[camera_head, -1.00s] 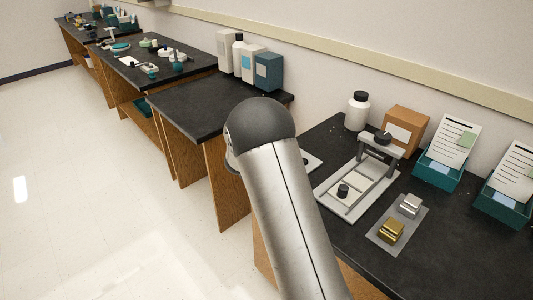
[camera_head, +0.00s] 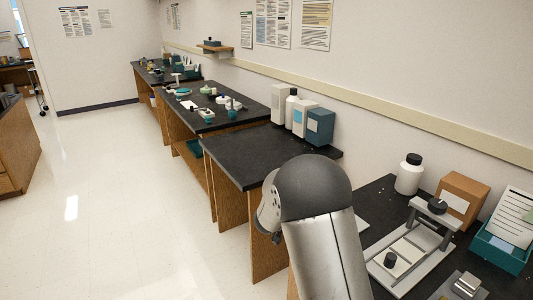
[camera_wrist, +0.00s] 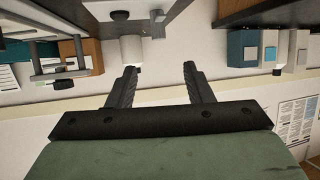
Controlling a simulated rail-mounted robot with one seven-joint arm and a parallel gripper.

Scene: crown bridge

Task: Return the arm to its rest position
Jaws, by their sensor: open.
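My gripper (camera_wrist: 160,82) shows in the wrist view with its two dark fingers apart and nothing between them. The wrist view is upside down, with the benches at the top and the wall below. In the head view my arm's silver link and dark rounded joint stand in front of the near benches; the gripper itself is hidden there. The metal press frame (camera_head: 412,250) with a black knob stands on the near bench to the right of my arm. It also shows at the upper left of the wrist view (camera_wrist: 57,72).
A white bottle (camera_head: 409,176), a cardboard box (camera_head: 463,198) and a teal tray (camera_head: 497,250) stand on the near bench. Several containers (camera_head: 305,118) stand at the back of the middle bench (camera_head: 240,158). The floor (camera_head: 110,200) at left is clear.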

